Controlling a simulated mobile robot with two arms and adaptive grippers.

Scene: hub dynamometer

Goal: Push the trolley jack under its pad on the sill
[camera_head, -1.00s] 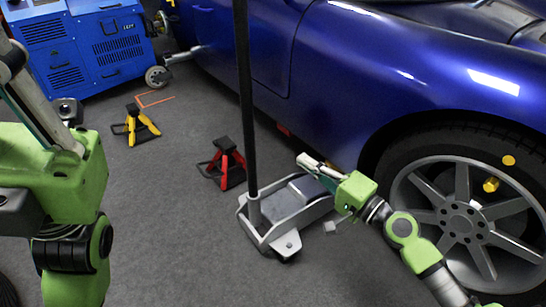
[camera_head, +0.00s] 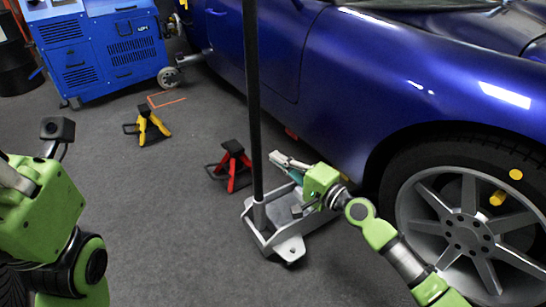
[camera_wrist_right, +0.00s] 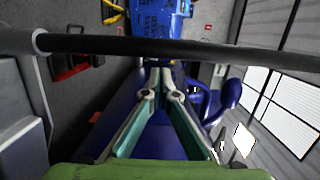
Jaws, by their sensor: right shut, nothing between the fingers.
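The grey trolley jack (camera_head: 262,237) stands on the floor beside the blue car, its long black handle (camera_head: 254,90) upright. The car's sill (camera_head: 318,150) runs behind it. A small red patch (camera_head: 291,133) shows under the sill; I cannot tell if it is the pad. My right gripper (camera_head: 276,159) is shut and empty above the jack, just right of the handle. In the right wrist view its fingers (camera_wrist_right: 160,75) converge, and the handle (camera_wrist_right: 180,48) crosses beyond them. My left gripper (camera_head: 15,180) is cut off by the left edge, its fingertips hidden.
A red jack stand (camera_head: 233,166) stands left of the jack, and a yellow one (camera_head: 147,127) farther left. A blue machine (camera_head: 105,50) is at the back left. The front wheel (camera_head: 468,222) is at right. The floor at centre left is clear.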

